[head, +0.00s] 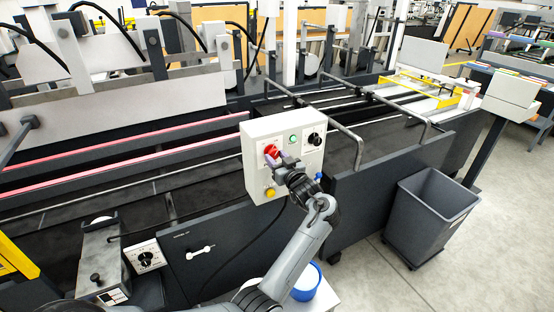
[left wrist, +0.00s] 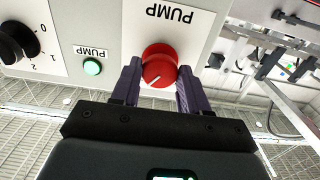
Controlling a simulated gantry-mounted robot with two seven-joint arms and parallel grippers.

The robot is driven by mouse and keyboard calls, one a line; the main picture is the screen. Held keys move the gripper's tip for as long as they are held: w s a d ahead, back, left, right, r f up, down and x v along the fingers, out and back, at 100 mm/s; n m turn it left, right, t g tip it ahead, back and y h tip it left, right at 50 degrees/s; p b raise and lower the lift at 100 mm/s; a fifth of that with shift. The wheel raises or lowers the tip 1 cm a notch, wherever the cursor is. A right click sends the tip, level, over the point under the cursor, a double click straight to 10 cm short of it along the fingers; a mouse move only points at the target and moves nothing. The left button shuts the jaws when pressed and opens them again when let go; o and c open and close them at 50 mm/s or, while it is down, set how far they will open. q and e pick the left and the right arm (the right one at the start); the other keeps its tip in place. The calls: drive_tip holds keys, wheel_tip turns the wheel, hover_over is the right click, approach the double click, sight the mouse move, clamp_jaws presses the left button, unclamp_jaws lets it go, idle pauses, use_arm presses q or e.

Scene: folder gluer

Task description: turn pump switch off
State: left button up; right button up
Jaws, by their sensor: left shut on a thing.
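The red pump switch (head: 271,151) is a round knob on the front of a light control box (head: 258,134). In the left wrist view the red knob (left wrist: 159,66) has a white pointer line and sits beside a PUMP label (left wrist: 168,13). My left gripper (head: 277,160) is at the box, and its two purple fingers (left wrist: 157,85) stand one on each side of the knob, shut on it. A green button (left wrist: 92,67) with a smaller PUMP label and a black numbered dial (left wrist: 18,42) are on the same panel. My right gripper is not in view.
Metal rails (head: 340,130) run right of the box. A grey bin (head: 432,212) stands on the floor at right. A blue-and-white container (head: 306,284) is below my left arm.

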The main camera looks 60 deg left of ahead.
use_arm(q)
drive_tip(key=n+b, duration=0.2)
drive_tip(key=n, duration=0.1)
drive_tip(key=shift+f+b, duration=0.2)
drive_tip(key=shift+b, duration=0.2)
drive_tip(key=n+b, duration=0.3)
drive_tip(key=shift+w+n, duration=0.1)
drive_tip(key=shift+n, duration=0.3)
drive_tip(key=n+b, duration=0.4)
drive_tip(key=n, duration=0.1)
drive_tip(key=shift+r+n+b, duration=0.2)
drive_tip(key=shift+n+b, duration=0.7)
drive_tip(key=shift+n, duration=0.3)
drive_tip(key=o, duration=1)
